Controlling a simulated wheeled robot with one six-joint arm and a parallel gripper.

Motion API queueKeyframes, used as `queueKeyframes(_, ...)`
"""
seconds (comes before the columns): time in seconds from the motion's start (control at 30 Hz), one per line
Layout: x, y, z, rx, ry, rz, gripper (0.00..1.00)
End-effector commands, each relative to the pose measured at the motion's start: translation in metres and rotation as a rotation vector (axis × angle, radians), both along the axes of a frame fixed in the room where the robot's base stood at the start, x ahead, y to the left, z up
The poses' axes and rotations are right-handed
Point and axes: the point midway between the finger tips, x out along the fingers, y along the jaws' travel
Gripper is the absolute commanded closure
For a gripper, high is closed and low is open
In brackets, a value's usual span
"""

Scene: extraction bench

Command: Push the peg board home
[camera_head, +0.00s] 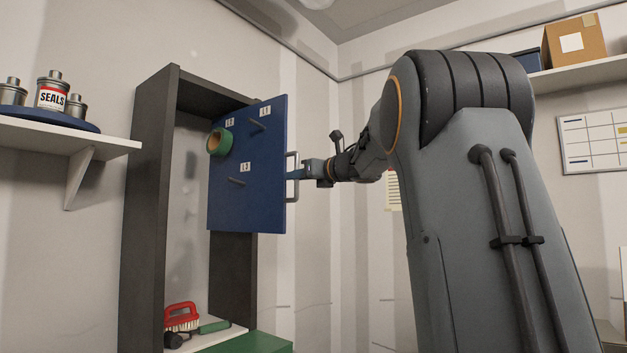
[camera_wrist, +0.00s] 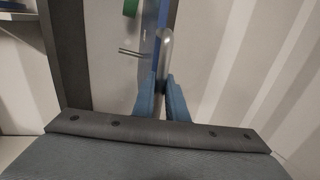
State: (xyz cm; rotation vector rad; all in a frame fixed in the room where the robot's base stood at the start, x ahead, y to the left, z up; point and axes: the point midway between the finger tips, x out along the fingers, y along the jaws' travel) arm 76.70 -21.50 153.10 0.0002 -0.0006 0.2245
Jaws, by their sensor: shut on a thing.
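The blue peg board (camera_head: 262,190) stands upright and juts out of a dark frame (camera_head: 150,190) in the head view. It carries pegs labelled L1, L2 and L3, and a green tape roll (camera_head: 219,142) hangs at the L2 peg. A metal handle (camera_head: 292,177) is on its right edge. My gripper (camera_head: 294,175) is at that handle, shut on it. In the wrist view my two blue fingers (camera_wrist: 161,92) close around the handle (camera_wrist: 165,55), with the board edge-on beyond it. The exact finger contact is partly hidden.
A red brush (camera_head: 181,316) and a dark tool with a green handle lie on a low shelf inside the frame, beside a green surface (camera_head: 255,343). A white wall shelf (camera_head: 70,138) at left holds several metal containers, one marked SEALS. A cardboard box (camera_head: 574,40) sits on the right shelf.

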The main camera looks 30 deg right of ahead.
Motion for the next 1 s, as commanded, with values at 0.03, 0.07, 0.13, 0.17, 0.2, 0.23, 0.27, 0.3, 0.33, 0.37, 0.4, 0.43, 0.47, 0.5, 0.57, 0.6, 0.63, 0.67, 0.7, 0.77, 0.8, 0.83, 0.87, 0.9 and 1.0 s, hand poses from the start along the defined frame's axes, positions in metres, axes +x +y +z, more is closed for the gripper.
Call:
queueKeyframes(0.03,0.010,0.006,-0.001,0.000,0.001,0.003,1.00)
queueKeyframes(0.07,0.015,0.008,0.000,-0.001,0.001,0.003,1.00)
queueKeyframes(0.13,0.025,0.012,0.000,0.000,0.001,0.002,1.00)
queueKeyframes(0.17,0.029,0.014,0.000,0.000,0.001,0.002,1.00)
queueKeyframes(0.2,0.033,0.016,0.000,0.000,0.001,0.003,1.00)
queueKeyframes(0.23,0.035,0.017,0.000,0.000,0.001,0.003,1.00)
queueKeyframes(0.27,0.038,0.018,0.000,0.000,0.000,0.002,1.00)
queueKeyframes(0.3,0.040,0.019,0.001,0.000,0.000,0.002,1.00)
queueKeyframes(0.33,0.042,0.020,0.000,0.000,0.000,0.002,1.00)
queueKeyframes(0.37,0.043,0.021,0.000,0.000,0.000,0.002,1.00)
queueKeyframes(0.4,0.044,0.021,0.000,0.000,0.000,0.002,1.00)
queueKeyframes(0.43,0.045,0.021,0.000,0.000,0.000,0.002,1.00)
queueKeyframes(0.47,0.045,0.022,0.000,0.000,0.000,0.002,1.00)
queueKeyframes(0.5,0.045,0.022,0.000,0.000,0.000,0.002,1.00)
queueKeyframes(0.57,0.045,0.022,0.001,0.000,0.000,0.002,1.00)
queueKeyframes(0.6,0.045,0.022,0.001,0.000,-0.001,0.001,1.00)
queueKeyframes(0.63,0.045,0.022,0.001,0.000,-0.001,0.001,1.00)
queueKeyframes(0.67,0.045,0.022,0.001,0.000,-0.001,0.002,1.00)
queueKeyframes(0.7,0.045,0.023,0.001,0.000,-0.001,0.003,1.00)
queueKeyframes(0.77,0.045,0.023,0.001,0.000,-0.002,0.003,1.00)
queueKeyframes(0.8,0.045,0.023,0.001,0.000,-0.002,0.003,0.83)
queueKeyframes(0.83,0.045,0.023,0.001,0.000,-0.002,0.003,0.78)
queueKeyframes(0.87,0.045,0.023,0.001,0.000,-0.002,0.003,0.73)
queueKeyframes(0.9,0.045,0.022,0.001,0.000,-0.001,0.002,0.69)
queueKeyframes(1.0,0.045,0.022,0.001,0.000,-0.001,0.002,0.69)
